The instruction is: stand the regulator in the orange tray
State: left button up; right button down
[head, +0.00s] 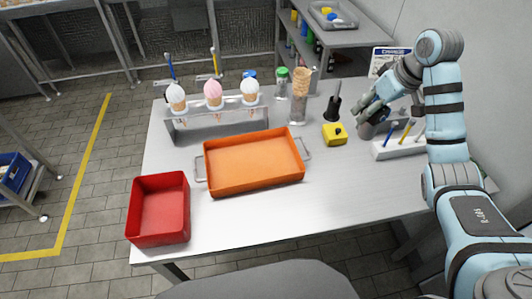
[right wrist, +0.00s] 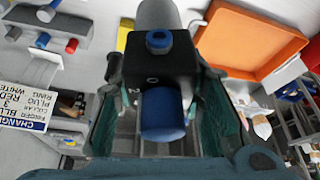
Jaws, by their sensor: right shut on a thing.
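The regulator (right wrist: 158,72) shows in the right wrist view as a black block with blue knobs and pale "O2" lettering. My right gripper (head: 366,110) is shut on it, one finger on each side. A grey cylinder (right wrist: 158,14) shows just beyond the block; I cannot tell whether it is joined to it. In the head view the regulator is mostly hidden by the gripper, over the right part of the table. The orange tray (head: 252,163) lies empty mid-table, left of the gripper; it also shows in the right wrist view (right wrist: 262,40). My left gripper is not in view.
A yellow box with a black knob (head: 335,135) and a black holder (head: 332,108) stand between tray and gripper. A white rack (head: 400,147) is beside the gripper. The ice-cream cone rack (head: 215,124) is behind the tray, a red bin (head: 160,208) front left. The table's front right is clear.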

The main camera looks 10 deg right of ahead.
aim_at(244, 165)
jog(key=u, duration=3.2)
jog(key=k, duration=0.85)
jog(key=z, duration=1.45)
